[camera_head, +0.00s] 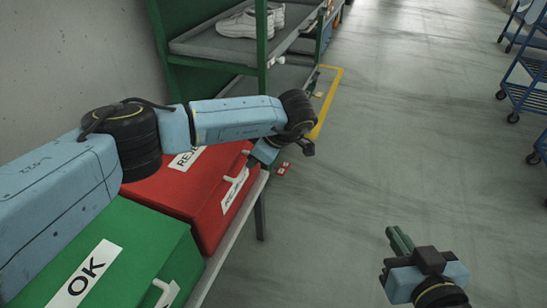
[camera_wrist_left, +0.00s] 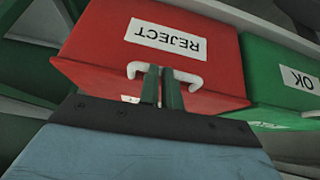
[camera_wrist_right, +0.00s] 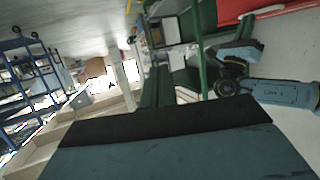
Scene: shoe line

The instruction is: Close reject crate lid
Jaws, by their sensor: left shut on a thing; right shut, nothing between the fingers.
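The red reject crate (camera_head: 172,194) stands on the bench at the left, with its lid (camera_wrist_left: 105,37) lying over the top and the REJECT label (camera_wrist_left: 166,39) facing up. The lid looks down; I cannot tell whether it sits fully flush. A white handle (camera_wrist_left: 190,78) is at its front edge. My left gripper (camera_wrist_left: 163,88) is shut on this handle, fingers across its middle. In the head view my left arm hides part of the lid and its label. My right gripper (camera_head: 399,241) is shut and empty, out over the floor at the right.
A green OK crate (camera_head: 130,245) with a white handle stands beside the red one, nearer me. A green rack (camera_head: 262,50) with white shoes (camera_head: 245,22) stands beyond. Blue carts (camera_head: 527,80) are at the far right.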

